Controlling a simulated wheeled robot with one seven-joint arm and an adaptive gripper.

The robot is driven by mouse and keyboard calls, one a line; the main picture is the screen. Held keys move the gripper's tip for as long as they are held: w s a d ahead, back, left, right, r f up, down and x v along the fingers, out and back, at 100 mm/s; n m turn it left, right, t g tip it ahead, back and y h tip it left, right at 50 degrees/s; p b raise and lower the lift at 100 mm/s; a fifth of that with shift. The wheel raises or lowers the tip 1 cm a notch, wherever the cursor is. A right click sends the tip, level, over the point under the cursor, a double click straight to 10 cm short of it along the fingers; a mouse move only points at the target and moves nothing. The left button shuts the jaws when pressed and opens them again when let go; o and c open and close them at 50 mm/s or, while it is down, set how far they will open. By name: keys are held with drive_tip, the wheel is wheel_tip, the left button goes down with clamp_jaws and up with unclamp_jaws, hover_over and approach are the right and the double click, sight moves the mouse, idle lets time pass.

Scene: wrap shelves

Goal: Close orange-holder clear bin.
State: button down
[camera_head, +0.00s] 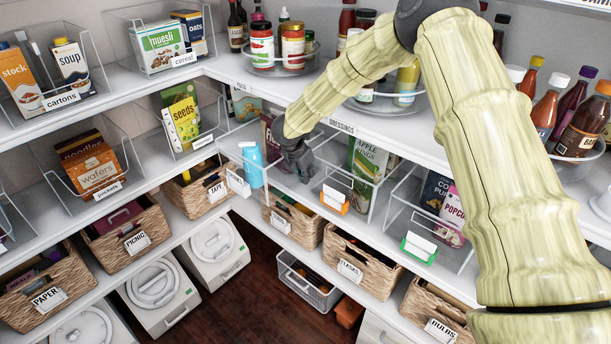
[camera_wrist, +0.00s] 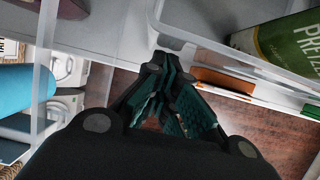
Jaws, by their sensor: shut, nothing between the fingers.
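The clear bin with the orange holder (camera_head: 334,204) is on the middle shelf of the right wall. A green and white bag (camera_head: 367,165) stands in it. Its front sticks out past the shelf edge. In the wrist view the orange holder (camera_wrist: 222,80) and the clear bin's corner (camera_wrist: 168,38) show, with a green bag (camera_wrist: 285,45) behind. My gripper (camera_head: 303,174) is shut and empty, just left of this bin. In the wrist view its fingertips (camera_wrist: 172,66) are close to the bin's front left corner; I cannot tell whether they touch.
A blue bottle (camera_head: 252,165) stands left of my gripper and shows in the wrist view (camera_wrist: 25,92). A clear bin with a green holder (camera_head: 419,247) is to the right. Wicker baskets (camera_head: 348,262) sit on the shelf below. The dark wood floor (camera_head: 285,300) in front is open.

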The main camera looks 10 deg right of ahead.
drive_tip(key=shift+w+d+r, duration=0.1)
drive_tip(key=shift+d+r, duration=0.05)
drive_tip(key=s+a+r+b, duration=0.45)
drive_tip(key=a+r, duration=0.25)
drive_tip(key=r, duration=0.2)
drive_tip(key=s+d+f+n+t, duration=0.1)
drive_tip(key=s+d+f+n, duration=0.2)
drive_tip(key=s+f+n, duration=0.55)
drive_tip(key=s+d+f+n+h, duration=0.1)
drive_tip(key=s+d+f+n, duration=0.35)
drive_tip(key=f+n, duration=0.55)
drive_tip(key=s+d+f+n+t, duration=0.1)
drive_tip(key=s+d+f+n, duration=0.2)
drive_tip(key=s+f+n, duration=0.6)
drive_tip(key=s+f+n+g+y, duration=0.1)
drive_tip(key=s+f+n, duration=0.2)
drive_tip(key=s+n, duration=0.3)
drive_tip(key=s+f+n+g+y, duration=0.2)
drive_tip(key=s+n, duration=0.4)
drive_tip(key=s, duration=0.9)
drive_tip(key=s+f+n+g+y, duration=0.1)
drive_tip(key=s+f+n, duration=0.4)
drive_tip(key=s, duration=0.5)
drive_tip(key=shift+s+a+n+g+y, duration=0.3)
drive_tip(key=shift+n+y, duration=0.1)
drive_tip(key=shift+n, duration=0.55)
drive_tip(key=shift+w, duration=0.1)
